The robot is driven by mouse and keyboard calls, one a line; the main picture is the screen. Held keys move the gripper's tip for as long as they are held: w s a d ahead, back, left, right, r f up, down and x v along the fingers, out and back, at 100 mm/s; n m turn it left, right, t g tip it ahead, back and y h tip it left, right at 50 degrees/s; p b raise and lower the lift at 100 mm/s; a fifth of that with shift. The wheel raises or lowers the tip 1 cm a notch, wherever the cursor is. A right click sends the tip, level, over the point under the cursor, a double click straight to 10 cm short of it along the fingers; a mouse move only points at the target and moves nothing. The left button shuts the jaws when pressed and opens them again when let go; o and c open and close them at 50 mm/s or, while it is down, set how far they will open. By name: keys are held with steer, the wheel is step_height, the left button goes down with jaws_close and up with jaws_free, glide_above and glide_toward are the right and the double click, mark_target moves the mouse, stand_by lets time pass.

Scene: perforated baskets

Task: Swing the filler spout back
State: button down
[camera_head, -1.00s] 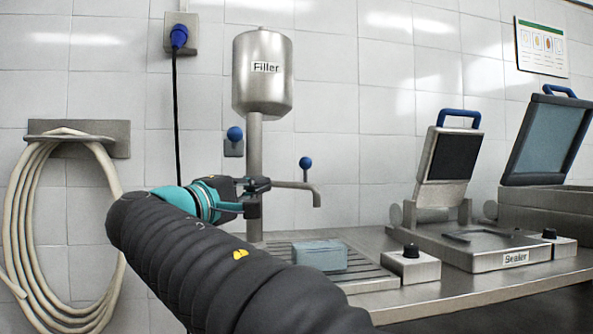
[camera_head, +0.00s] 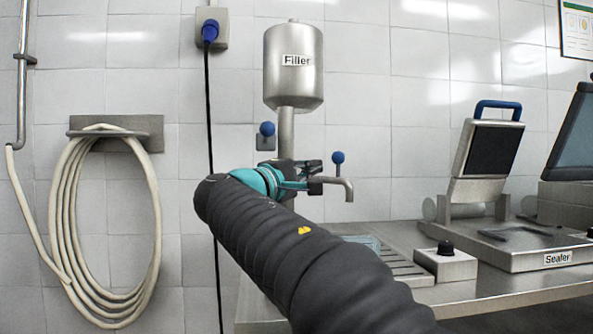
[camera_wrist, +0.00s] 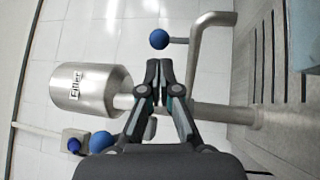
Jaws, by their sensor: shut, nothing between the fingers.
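The steel filler tank (camera_head: 293,80) stands on its post in the head view, with its curved spout (camera_head: 346,184) pointing right and bent down at the tip. A blue ball knob (camera_head: 338,157) rises on a thin rod above the spout. My gripper (camera_head: 318,177) overlaps the near part of the spout in this view. In the wrist view, my gripper (camera_wrist: 159,66) is shut and empty, its tips below the blue knob (camera_wrist: 159,40) and left of the spout (camera_wrist: 205,50). I cannot tell whether the fingers touch the spout.
A slatted steel tray (camera_head: 395,265) lies under the spout. A light blue block (camera_wrist: 303,35) shows at the wrist view's edge. A black-knobbed box (camera_head: 445,265) and the sealer (camera_head: 530,250) stand to the right. A coiled hose (camera_head: 65,230) hangs on the left wall.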

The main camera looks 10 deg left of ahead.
mark_target(334, 160)
steer(key=p+x, duration=0.1)
steer(key=x, duration=0.5)
stand_by(0.4)
